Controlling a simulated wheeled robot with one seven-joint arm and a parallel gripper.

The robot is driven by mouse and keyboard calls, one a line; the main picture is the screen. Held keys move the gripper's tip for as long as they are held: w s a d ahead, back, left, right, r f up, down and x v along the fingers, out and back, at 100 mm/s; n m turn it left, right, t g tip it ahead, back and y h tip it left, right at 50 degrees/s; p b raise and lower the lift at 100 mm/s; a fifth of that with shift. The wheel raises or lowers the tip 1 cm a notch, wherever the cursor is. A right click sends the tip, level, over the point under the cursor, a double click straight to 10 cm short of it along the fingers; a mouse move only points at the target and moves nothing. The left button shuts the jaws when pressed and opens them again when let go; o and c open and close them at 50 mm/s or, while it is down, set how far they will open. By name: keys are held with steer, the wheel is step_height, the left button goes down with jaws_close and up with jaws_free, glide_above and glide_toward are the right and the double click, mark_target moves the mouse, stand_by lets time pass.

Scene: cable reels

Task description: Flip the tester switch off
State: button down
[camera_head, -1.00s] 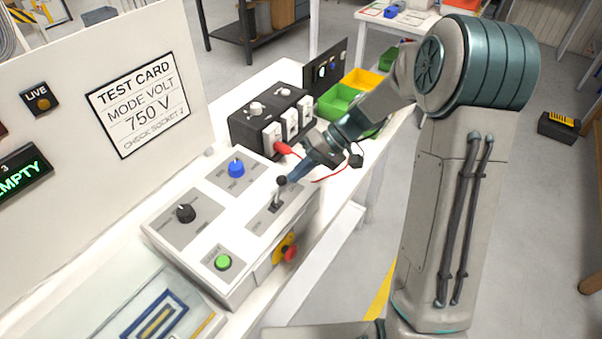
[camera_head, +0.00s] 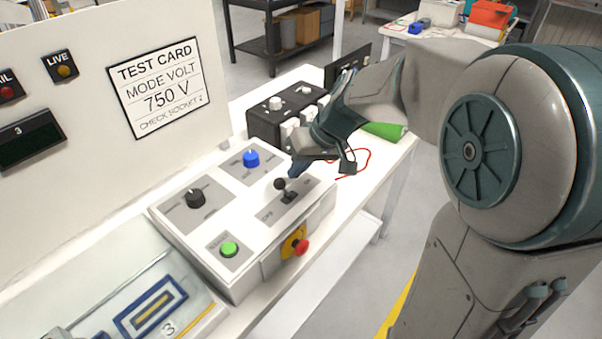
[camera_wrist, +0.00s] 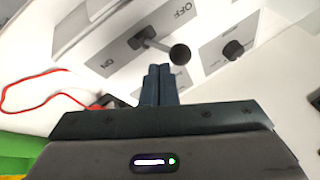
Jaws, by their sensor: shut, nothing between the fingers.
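The tester switch is a lever with a black ball knob (camera_head: 281,184) on the white tester panel (camera_head: 215,265). The lever leans to the left in the head view, toward the end marked OFF. The wrist view shows the lever's ball (camera_wrist: 180,54) and its plate with ON and OFF labels. My gripper (camera_head: 294,171) is shut and empty, just behind the lever in the head view. In the wrist view its closed fingertips (camera_wrist: 158,68) point at the lever, close to the ball. I cannot tell whether they touch.
The panel also has a blue knob (camera_head: 251,158), a black knob (camera_head: 195,198), a green button (camera_head: 229,249) and a red stop button (camera_head: 302,247). The display (camera_head: 30,140) on the upright board is dark. A black socket box (camera_head: 265,122) and red cable (camera_head: 362,158) lie beyond.

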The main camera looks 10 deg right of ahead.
steer(key=shift+w+d+r+p, duration=0.1)
steer(key=shift+d+r+p, duration=0.15)
steer(key=shift+r, duration=0.2)
steer(key=shift+w+d+r+p, duration=0.1)
steer(key=shift+d+r+p, duration=0.1)
steer(key=shift+r, duration=0.2)
steer(key=s+v, duration=0.1)
steer(key=v, duration=1.2)
steer(key=shift+d+f, duration=0.1)
steer(key=shift+f, duration=0.1)
